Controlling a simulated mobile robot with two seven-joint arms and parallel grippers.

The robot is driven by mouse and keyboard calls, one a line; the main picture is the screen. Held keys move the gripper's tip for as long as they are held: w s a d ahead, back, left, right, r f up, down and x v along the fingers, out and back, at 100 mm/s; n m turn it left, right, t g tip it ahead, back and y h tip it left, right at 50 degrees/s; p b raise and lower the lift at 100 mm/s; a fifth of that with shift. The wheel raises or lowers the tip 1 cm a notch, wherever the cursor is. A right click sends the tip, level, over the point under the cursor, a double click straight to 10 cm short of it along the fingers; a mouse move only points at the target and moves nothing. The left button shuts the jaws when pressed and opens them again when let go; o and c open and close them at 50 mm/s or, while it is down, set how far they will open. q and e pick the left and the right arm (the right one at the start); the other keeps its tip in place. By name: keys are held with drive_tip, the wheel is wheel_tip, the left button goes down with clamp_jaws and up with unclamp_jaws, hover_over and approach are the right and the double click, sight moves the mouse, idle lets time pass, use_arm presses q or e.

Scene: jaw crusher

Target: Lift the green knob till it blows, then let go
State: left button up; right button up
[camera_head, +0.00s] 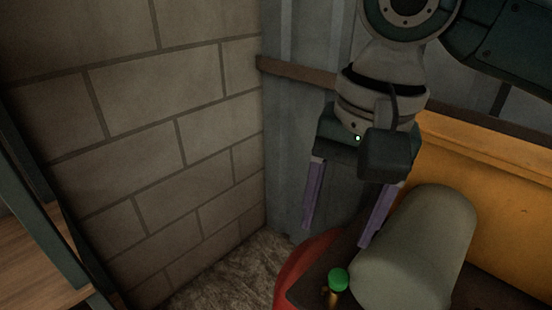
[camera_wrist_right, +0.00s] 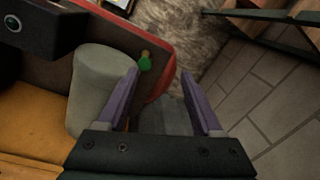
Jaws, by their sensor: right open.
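The green knob (camera_head: 338,279) sits on a short brass stem beside the grey rounded cylinder, near the bottom of the head view. In the right wrist view the green knob (camera_wrist_right: 145,63) shows just beyond the tip of the left-hand finger. My right gripper (camera_head: 334,236) is open and empty, its two purple fingers spread and pointing down. In the head view it hangs above the knob, apart from it. It also shows in the right wrist view (camera_wrist_right: 160,74). My left gripper is in neither view.
The grey cylinder (camera_head: 418,250) stands close to the right of the knob. A red rounded part (camera_head: 291,279) lies left of it. A yellow panel (camera_head: 490,165) is behind. A block wall (camera_head: 150,120) and a wooden shelf (camera_head: 35,262) are at left.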

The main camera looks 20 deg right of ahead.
sight(339, 276)
use_arm(q)
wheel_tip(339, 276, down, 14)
drive_tip(key=b, duration=1)
drive_tip(key=shift+b, duration=0.3)
use_arm(e)
drive_tip(key=d+f+m, duration=0.1)
drive_tip(key=f, duration=0.4)
drive_tip(key=w+d+f+m, duration=0.1)
drive_tip(key=d+f+m, duration=0.1)
drive_tip(key=f, duration=0.4)
drive_tip(key=w+d+f+m, duration=0.1)
drive_tip(key=f, duration=0.4)
drive_tip(key=shift+w+d+f+g+h, duration=0.1)
drive_tip(key=shift+d+f+g+h, duration=0.2)
drive_tip(key=shift+d+f+h, duration=0.1)
drive_tip(key=shift+c, duration=0.2)
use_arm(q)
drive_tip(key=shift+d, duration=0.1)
use_arm(e)
clamp_jaws()
